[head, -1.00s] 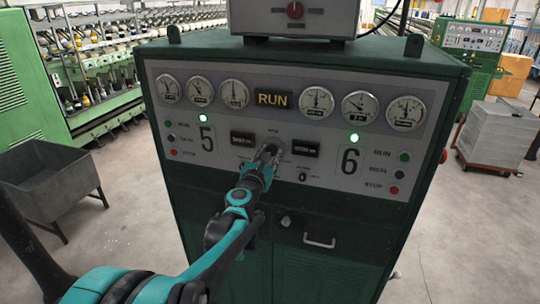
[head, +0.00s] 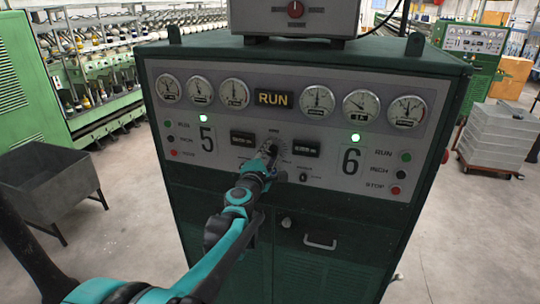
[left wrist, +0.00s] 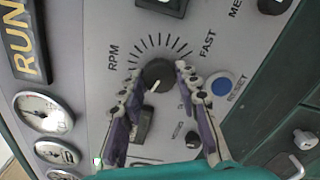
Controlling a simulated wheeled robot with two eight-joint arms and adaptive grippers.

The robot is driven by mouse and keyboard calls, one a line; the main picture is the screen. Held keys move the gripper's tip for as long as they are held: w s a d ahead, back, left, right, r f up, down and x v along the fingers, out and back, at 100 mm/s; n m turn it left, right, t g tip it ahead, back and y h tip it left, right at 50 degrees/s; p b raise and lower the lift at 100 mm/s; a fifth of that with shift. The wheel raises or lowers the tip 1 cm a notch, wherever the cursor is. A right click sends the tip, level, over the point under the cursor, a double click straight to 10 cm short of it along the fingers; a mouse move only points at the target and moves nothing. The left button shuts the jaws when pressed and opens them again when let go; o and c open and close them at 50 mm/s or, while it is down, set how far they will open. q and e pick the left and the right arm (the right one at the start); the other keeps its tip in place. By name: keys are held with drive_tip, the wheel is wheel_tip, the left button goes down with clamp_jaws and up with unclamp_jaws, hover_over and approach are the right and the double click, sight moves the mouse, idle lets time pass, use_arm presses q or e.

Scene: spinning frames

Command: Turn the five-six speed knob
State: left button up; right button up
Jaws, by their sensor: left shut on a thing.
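The green control cabinet has a grey panel (head: 225,130) with a 5 on the left and a 6 on the right. The speed knob (left wrist: 158,75) is round and black with a white pointer, inside a dial marked RPM and FAST. In the left wrist view its pointer slants toward the lower left. My left gripper (head: 270,149) is at the panel's middle and largely hides the knob in the head view. Its purple-and-grey fingers lie on either side of the knob, shut on it. My right gripper is out of view.
A blue RESET button (left wrist: 221,86) is close beside one finger. A small lower switch (head: 304,175) and a cabinet handle (head: 320,243) are nearby. A grey bin (head: 50,190) stands at left, and stacked grey crates (head: 493,135) stand at right.

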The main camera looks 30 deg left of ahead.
use_arm(q)
drive_tip(key=shift+m, duration=1.3)
drive_tip(key=o, duration=1.2)
drive_tip(key=shift+c, duration=0.2)
drive_tip(key=v, duration=1.2)
drive_tip(key=shift+d, duration=0.1)
